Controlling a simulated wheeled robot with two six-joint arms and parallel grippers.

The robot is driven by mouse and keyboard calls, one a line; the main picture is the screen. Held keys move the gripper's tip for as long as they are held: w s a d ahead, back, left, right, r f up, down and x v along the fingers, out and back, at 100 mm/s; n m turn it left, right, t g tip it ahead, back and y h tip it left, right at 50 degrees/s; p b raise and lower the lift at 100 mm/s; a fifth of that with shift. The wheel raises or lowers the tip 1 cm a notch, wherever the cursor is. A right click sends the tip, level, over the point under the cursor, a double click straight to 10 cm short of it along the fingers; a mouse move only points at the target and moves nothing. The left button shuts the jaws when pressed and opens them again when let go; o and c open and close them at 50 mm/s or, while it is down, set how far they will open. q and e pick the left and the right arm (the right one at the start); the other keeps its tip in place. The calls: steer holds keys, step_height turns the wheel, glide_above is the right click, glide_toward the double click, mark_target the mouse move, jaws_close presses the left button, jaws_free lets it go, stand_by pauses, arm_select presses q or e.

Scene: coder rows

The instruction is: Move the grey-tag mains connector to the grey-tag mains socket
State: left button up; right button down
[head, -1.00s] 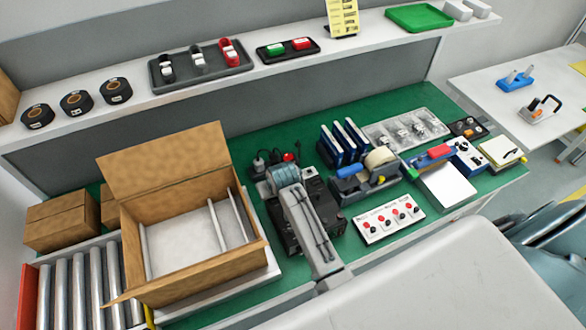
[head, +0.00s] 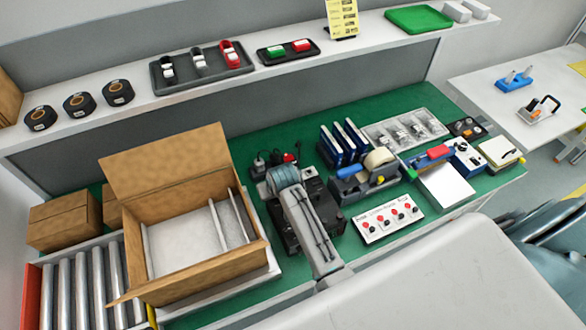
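A small cluster of dark plugs or sockets (head: 258,164) with a red part (head: 289,158) stands at the back of the green bench, behind a dark machine (head: 310,222). These may be the mains parts, but they are too small for me to read a grey tag. The grey-tag connector and grey-tag socket cannot be told apart for certain. A grey arm-like part with a blue-grey rounded end (head: 284,178) lies across the machine and hides some of it.
An open cardboard box (head: 190,280) and a roller conveyor (head: 75,290) stand at left. Blue binders (head: 341,144), a tape dispenser (head: 378,178) and a power panel (head: 390,218) crowd the right bench. The shelf above holds a dark tray (head: 205,72) and tape rolls (head: 79,104).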

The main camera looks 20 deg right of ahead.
steer(key=shift+f, duration=0.55)
stand_by(1.2)
steer(key=c, duration=1.1)
jaws_free()
steer(key=shift+r, duration=0.15)
steer(key=b+v, duration=0.2)
steer(key=v, duration=0.8)
steer(key=shift+s+r+b, duration=0.15)
steer(key=shift+r+b, duration=0.05)
steer(key=shift+b, duration=0.15)
